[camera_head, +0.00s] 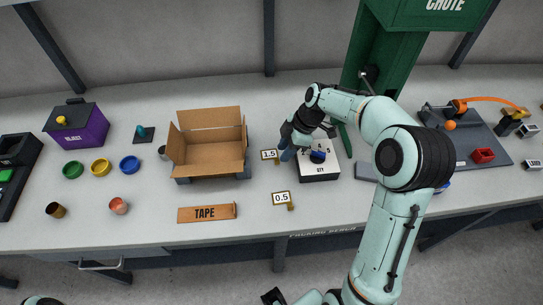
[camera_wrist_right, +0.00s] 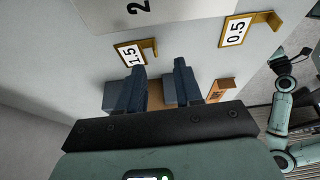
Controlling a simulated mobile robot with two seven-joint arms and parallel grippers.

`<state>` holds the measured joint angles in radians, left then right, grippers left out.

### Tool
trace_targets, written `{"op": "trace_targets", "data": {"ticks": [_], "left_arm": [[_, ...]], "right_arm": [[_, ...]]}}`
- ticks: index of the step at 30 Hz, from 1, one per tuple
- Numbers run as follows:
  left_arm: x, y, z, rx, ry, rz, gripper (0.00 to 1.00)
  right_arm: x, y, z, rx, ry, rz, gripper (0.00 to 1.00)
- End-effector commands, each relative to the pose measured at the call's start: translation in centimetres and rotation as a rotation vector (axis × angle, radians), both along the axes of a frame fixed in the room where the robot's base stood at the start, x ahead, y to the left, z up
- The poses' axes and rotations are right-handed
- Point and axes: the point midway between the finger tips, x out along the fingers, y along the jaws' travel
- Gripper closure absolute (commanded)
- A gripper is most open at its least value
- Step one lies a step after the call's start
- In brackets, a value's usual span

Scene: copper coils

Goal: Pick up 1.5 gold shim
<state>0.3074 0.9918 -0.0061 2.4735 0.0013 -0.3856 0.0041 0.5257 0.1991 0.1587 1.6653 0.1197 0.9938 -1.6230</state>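The 1.5 gold shim (camera_head: 269,155) is a small gold piece with a white 1.5 label, on the bench left of the white box. In the right wrist view it shows as a gold-edged tag (camera_wrist_right: 131,55) with a gold tab. My right gripper (camera_head: 287,152) is low beside the shim's right end; in the right wrist view its two dark fingers (camera_wrist_right: 160,82) stand apart, with the tab just beyond the gap. I cannot tell whether a finger touches it. I cannot make out my left gripper.
A 0.5 gold shim (camera_head: 280,198) lies nearer the bench front. A white box with a blue knob (camera_head: 318,172) stands close right of my gripper. An open cardboard box (camera_head: 208,150) and a TAPE block (camera_head: 207,213) are left. A green chute (camera_head: 385,60) stands behind.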

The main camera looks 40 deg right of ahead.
Motion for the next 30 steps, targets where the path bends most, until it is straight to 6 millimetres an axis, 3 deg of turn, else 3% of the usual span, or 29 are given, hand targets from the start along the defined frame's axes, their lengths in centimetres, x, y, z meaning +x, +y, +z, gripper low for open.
{"op": "trace_targets", "data": {"ticks": [12, 20, 24, 30], "left_arm": [[0.3, 0.0, 0.6, 0.0, -0.004, 0.0, 0.0], [0.3, 0.0, 0.6, 0.0, -0.003, 0.0, 0.0], [0.3, 0.0, 0.6, 0.0, -0.004, 0.0, 0.0], [0.3, 0.0, 0.6, 0.0, -0.003, 0.0, 0.0]], "right_arm": [[1.4, 1.5, -4.6, 0.001, 0.002, 0.001, 0.65], [1.4, 1.6, -4.9, 0.0, 0.0, 0.0, 0.65], [1.4, 1.6, -4.9, 0.0, 0.0, 0.0, 1.0], [1.4, 1.6, -4.8, 0.0, 0.0, 0.0, 1.0]]}}
